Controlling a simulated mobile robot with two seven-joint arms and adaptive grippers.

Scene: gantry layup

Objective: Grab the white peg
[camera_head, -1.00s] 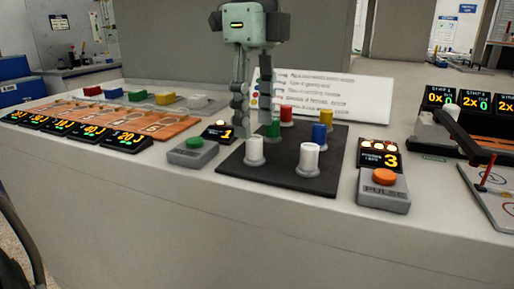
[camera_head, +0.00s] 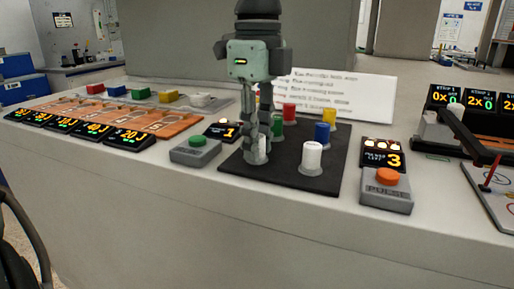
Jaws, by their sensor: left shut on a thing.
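My left gripper (camera_head: 257,148) points down over the front left of the dark pegboard (camera_head: 275,177). Its fingers are shut on a white peg (camera_head: 262,146), which is upright at the board and partly hidden by the fingers. A second white peg (camera_head: 312,157) stands free at the front right of the board. My right gripper is not in view.
Green (camera_head: 278,127), blue (camera_head: 321,135), red (camera_head: 289,112) and yellow (camera_head: 329,117) pegs stand close behind. A green-button box (camera_head: 195,149) is at the left and an orange-button box (camera_head: 387,190) at the right. A white sign (camera_head: 340,95) stands behind.

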